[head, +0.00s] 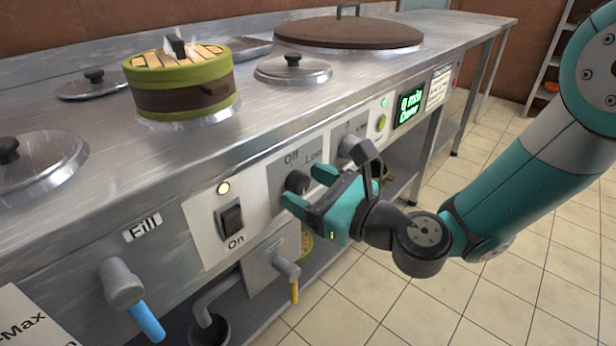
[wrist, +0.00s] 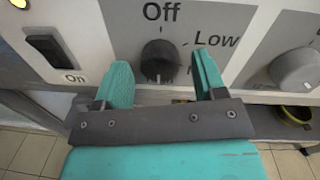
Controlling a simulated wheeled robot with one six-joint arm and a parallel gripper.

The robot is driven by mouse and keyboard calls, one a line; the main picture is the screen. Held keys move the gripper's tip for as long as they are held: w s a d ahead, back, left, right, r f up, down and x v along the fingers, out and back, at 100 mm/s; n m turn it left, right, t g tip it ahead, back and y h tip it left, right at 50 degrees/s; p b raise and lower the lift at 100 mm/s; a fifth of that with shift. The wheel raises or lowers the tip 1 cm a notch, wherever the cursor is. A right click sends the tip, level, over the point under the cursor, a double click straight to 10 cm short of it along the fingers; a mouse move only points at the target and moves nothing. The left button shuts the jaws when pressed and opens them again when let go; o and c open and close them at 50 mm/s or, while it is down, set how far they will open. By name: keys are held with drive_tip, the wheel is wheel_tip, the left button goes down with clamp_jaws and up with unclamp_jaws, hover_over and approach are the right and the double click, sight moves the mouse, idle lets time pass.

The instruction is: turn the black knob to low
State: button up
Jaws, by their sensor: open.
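The black knob (head: 297,181) sits on a grey panel on the front of the steel counter, with "Off" and "Low" printed around it. In the wrist view the black knob (wrist: 159,60) shows between my fingers, with "Off" above it and "Low" to its upper right. Its pointer mark is hard to make out. My gripper (head: 307,187) is open, its teal fingers one on each side of the knob. In the wrist view my gripper (wrist: 164,82) also shows open; I cannot tell whether the fingers touch the knob.
A grey knob (wrist: 295,68) is right of the black one. A black rocker switch (head: 230,217) marked "On" is to the left, under a lit lamp (head: 223,188). A blue-handled tap (head: 146,318) and a yellow-handled tap (head: 294,290) stick out below. The tiled floor (head: 400,310) in front is clear.

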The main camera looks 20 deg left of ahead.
drive_tip(key=shift+a, duration=0.2)
drive_tip(key=shift+c, duration=0.4)
drive_tip(key=c, duration=0.8)
drive_tip(key=shift+c, duration=0.2)
